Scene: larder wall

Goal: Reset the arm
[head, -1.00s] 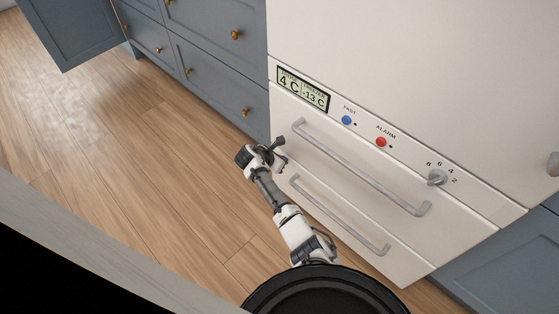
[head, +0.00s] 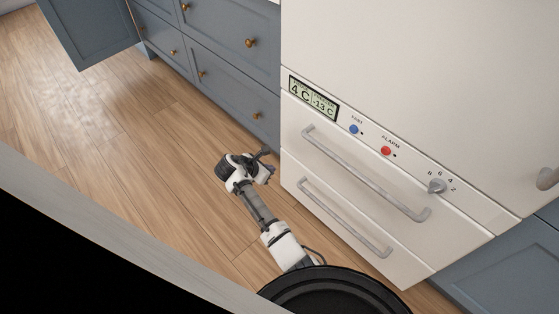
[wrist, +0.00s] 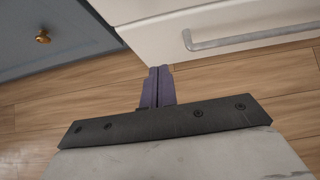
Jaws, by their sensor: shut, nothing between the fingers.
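My gripper (head: 268,160) is at the end of my white and grey arm, in the lower middle of the head view. It is in front of and left of the white fridge-freezer (head: 400,70), above the wooden floor, apart from the fridge front. In the wrist view the two dark fingers (wrist: 157,87) are together with nothing between them. They point toward the foot of the white drawer front and the floor.
The fridge has an upper drawer handle (head: 365,172) and a lower drawer handle (head: 345,217), both right of my arm. Blue-grey cabinets (head: 225,75) with brass knobs stand behind. A cabinet door (head: 90,30) stands open at upper left. The floor (head: 130,120) left of my arm is clear.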

